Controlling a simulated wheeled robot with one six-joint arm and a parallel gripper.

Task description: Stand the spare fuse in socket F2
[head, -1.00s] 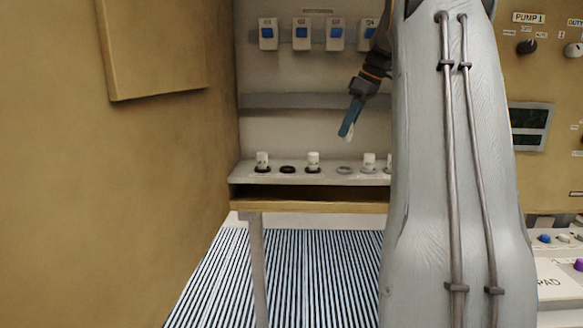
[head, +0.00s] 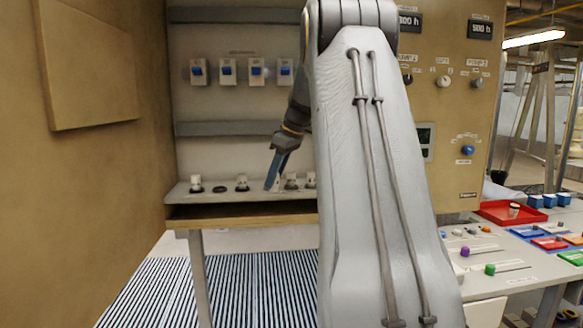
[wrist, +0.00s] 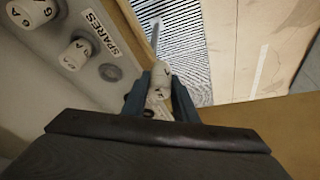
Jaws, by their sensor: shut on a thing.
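My gripper (head: 269,184) is low at the front of the fuse shelf (head: 248,199), right of the dark empty socket (head: 219,189). In the wrist view my gripper (wrist: 160,100) is shut on a white fuse (wrist: 161,77), held between the blue jaws. White fuses stand in the sockets (head: 196,183) (head: 241,182) on either side of the empty one. The wrist view shows the SPARES label (wrist: 103,33), two spare fuses (wrist: 76,54) and an empty grey spare spot (wrist: 110,72). I cannot read any socket label, and the held fuse's lower end is hidden.
Blue switches (head: 228,70) line the back panel above a grey rail (head: 240,128). A tan cabinet wall (head: 85,65) closes the left side. On the right, a bench carries a red tray (head: 507,212) and coloured sliders. Striped matting (head: 230,290) lies on the floor.

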